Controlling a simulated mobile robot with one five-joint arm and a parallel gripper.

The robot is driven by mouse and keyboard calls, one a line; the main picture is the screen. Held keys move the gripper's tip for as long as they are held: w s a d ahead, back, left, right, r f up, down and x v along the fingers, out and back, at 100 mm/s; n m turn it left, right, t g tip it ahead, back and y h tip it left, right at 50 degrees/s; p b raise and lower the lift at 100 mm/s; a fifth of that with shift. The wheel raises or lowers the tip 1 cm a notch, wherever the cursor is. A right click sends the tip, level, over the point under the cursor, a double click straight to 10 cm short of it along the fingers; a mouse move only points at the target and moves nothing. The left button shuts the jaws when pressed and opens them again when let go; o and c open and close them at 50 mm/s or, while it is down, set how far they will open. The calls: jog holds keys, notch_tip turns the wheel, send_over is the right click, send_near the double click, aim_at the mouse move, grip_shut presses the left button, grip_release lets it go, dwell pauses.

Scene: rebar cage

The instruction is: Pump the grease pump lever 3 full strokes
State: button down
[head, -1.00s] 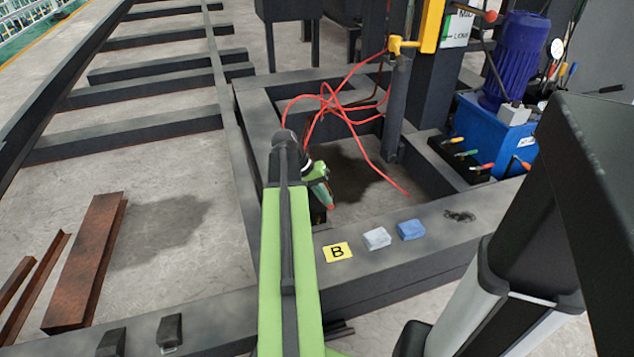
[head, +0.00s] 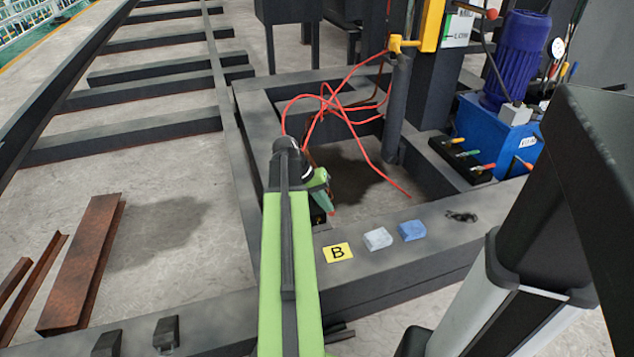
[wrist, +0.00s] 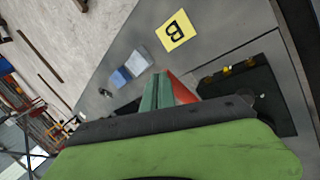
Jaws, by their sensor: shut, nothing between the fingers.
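My gripper (head: 325,203) is low beside the near beam, left of the yellow B label (head: 338,252), and partly behind my arm in the head view. In the wrist view my gripper (wrist: 160,88) is shut, with green fingers and a red part right beside them; I cannot tell whether that is a lever. A dark plate with small yellow fittings (wrist: 225,72) lies to the right of the fingers in the wrist view. I cannot clearly make out the grease pump lever; my arm may hide it in the head view.
White (head: 377,238) and blue (head: 412,230) blocks lie on the near beam (head: 430,250). A red hose (head: 340,105) hangs in the frame opening. A blue tank with a motor (head: 515,60) stands at the right, rusty steel (head: 85,260) on the left floor.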

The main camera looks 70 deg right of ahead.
jog(key=w+d+r+p, duration=0.4)
jog(key=d+r+p, duration=0.1)
jog(key=r+p, duration=0.5)
jog(key=shift+w+d+r, duration=0.15)
jog(key=shift+r, duration=0.1)
dwell(0.4)
jog(key=shift+f, duration=0.1)
jog(key=shift+s+a+f, duration=0.3)
jog(key=shift+a+f, duration=0.1)
jog(key=shift+f+b, duration=0.1)
jog(key=shift+b, duration=0.2)
jog(key=shift+s+a+f+b, duration=0.3)
jog(key=shift+a+f+b, duration=0.05)
jog(key=shift+f+b, duration=0.1)
